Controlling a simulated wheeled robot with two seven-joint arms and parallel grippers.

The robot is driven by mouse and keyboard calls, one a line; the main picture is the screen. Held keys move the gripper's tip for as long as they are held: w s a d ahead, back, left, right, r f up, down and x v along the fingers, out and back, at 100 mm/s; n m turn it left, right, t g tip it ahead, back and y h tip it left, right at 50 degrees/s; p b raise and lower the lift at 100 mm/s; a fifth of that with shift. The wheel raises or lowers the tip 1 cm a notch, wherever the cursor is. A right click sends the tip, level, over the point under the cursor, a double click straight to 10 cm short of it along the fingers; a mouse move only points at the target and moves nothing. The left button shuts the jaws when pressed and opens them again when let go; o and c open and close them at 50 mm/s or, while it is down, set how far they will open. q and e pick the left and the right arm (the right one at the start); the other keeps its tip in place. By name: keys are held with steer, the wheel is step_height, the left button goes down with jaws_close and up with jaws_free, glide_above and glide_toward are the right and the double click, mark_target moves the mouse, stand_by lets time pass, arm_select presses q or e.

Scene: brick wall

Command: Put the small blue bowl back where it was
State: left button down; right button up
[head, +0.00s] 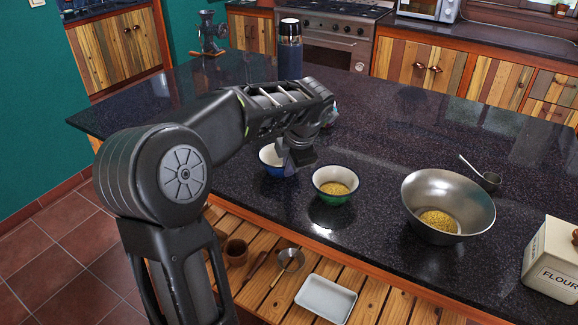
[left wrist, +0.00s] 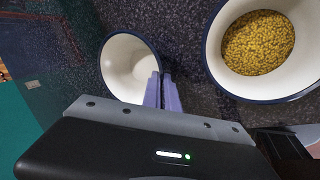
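The small blue bowl (head: 268,158) is at the counter's near edge, left of a green bowl, partly hidden by my left gripper (head: 298,158). In the left wrist view the blue bowl (left wrist: 122,66) is white inside and looks empty. My left gripper's fingers (left wrist: 163,92) are close together with the bowl's rim between them, one finger inside and one outside. I cannot tell whether the bowl touches the counter. My right gripper is in neither view.
The green bowl (head: 336,193) with yellow grains stands close on the right. A dark flask (head: 289,55) stands behind. The middle of the dark counter (head: 400,130) is clear.

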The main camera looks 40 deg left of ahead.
arm_select(q)
steer(key=c, duration=1.6)
jaws_free()
steer(key=shift+f, duration=0.1)
steer(key=shift+c, duration=0.2)
steer(key=v, duration=1.2)
